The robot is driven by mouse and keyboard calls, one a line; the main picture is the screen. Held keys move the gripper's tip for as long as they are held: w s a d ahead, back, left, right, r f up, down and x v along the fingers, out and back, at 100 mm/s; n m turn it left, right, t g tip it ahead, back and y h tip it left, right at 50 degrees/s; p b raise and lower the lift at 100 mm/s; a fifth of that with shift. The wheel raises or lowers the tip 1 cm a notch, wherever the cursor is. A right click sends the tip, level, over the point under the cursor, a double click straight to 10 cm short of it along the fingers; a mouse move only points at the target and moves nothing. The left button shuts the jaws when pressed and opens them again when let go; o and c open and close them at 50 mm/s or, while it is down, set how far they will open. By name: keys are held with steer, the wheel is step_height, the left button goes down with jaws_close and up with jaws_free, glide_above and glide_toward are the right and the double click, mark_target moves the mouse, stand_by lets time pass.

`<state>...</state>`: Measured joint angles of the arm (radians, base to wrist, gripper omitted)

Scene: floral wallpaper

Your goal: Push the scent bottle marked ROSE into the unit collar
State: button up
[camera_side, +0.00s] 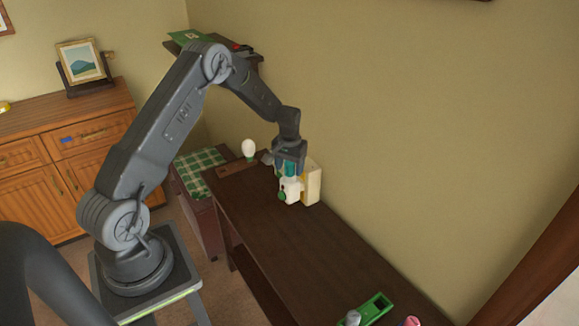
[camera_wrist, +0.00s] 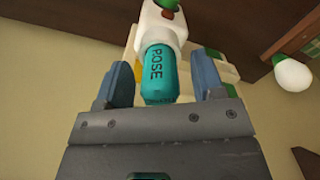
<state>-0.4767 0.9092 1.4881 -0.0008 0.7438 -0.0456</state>
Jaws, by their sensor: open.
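The teal scent bottle (camera_wrist: 160,74) stands between my gripper's fingers in the wrist view, with dark lettering that reads like ROSE. Its far end meets the white collar (camera_wrist: 161,28) of the unit; how deep it sits I cannot tell. In the side view the bottle (camera_side: 289,170) shows as a teal patch under my gripper (camera_side: 289,160), above the white collar part. The cream unit (camera_side: 313,183) stands against the wall at the back of the dark table. My gripper is open, with a finger on each side of the bottle and gaps visible in the wrist view.
A white bulb-shaped object (camera_side: 248,149) stands left of the unit on the dark table (camera_side: 300,242). A green tray (camera_side: 374,309) and a pink object (camera_side: 412,321) lie at the near end. The table's middle is clear. A shelf (camera_side: 245,54) hangs behind my arm.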

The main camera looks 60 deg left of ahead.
step_height(320, 180, up, 14)
stand_by(0.4)
steer(key=shift+d, duration=0.1)
steer(key=s+d+r+m+t, duration=0.3)
steer(key=s+d+r, duration=0.8)
steer(key=d+r, duration=0.35)
steer(key=s+d+m+t, duration=0.1)
steer(key=s+d, duration=0.3)
steer(key=s, duration=0.4)
steer(key=s+d+m+t, duration=0.1)
steer(key=s+d+m, duration=0.1)
steer(key=s+d, duration=0.3)
steer(key=s, duration=0.3)
steer(key=shift+t, duration=0.3)
steer(key=shift+d, duration=0.1)
